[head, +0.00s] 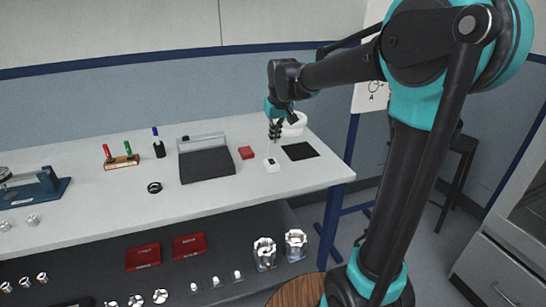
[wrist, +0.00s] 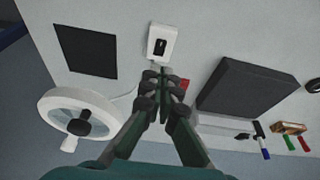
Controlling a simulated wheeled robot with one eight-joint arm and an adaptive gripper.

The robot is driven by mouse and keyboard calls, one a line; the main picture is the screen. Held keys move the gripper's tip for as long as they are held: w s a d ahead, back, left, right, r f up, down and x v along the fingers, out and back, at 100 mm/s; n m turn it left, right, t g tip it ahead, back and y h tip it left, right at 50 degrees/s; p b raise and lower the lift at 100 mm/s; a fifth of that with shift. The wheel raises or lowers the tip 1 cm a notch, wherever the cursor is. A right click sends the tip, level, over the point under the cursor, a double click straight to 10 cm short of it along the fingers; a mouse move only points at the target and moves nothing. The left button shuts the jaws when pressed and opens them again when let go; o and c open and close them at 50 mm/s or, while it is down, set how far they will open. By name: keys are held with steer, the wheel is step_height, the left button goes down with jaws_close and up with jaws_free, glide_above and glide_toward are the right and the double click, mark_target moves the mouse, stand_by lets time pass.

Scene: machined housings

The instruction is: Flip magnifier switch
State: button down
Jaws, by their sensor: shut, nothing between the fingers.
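The magnifier switch (head: 271,165) is a small white box on the bench top. In the wrist view the switch (wrist: 161,43) shows a dark rocker on its top face. The magnifier lamp (head: 293,124) has a white ring head; in the wrist view the lamp (wrist: 58,102) is at the lower left, with a thin cord running toward the switch box. My gripper (head: 274,138) is shut and empty above the bench, apart from the switch. In the wrist view the closed fingertips of my gripper (wrist: 162,72) are just below the switch box.
A black square mat (head: 300,151) lies right of the switch. A red block (head: 246,153) and a dark grey plate (head: 207,164) are to its left. Marker pens (head: 121,162) stand further left. A lower shelf holds red boxes (head: 188,245) and metal parts.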

mark_target(272, 162)
steer(key=x, duration=0.8)
steer(key=shift+s+d+f, duration=0.1)
steer(key=shift+s+f, duration=0.2)
steer(key=shift+s, duration=0.05)
steer(key=shift+f, duration=0.4)
steer(key=shift+s+f+t, duration=0.15)
steer(key=shift+f+t, duration=0.15)
steer(key=shift+t, duration=0.1)
steer(key=shift+w, duration=0.2)
steer(key=shift+w+r, duration=0.3)
steer(key=shift+w, duration=0.2)
steer(key=shift+a, duration=0.2)
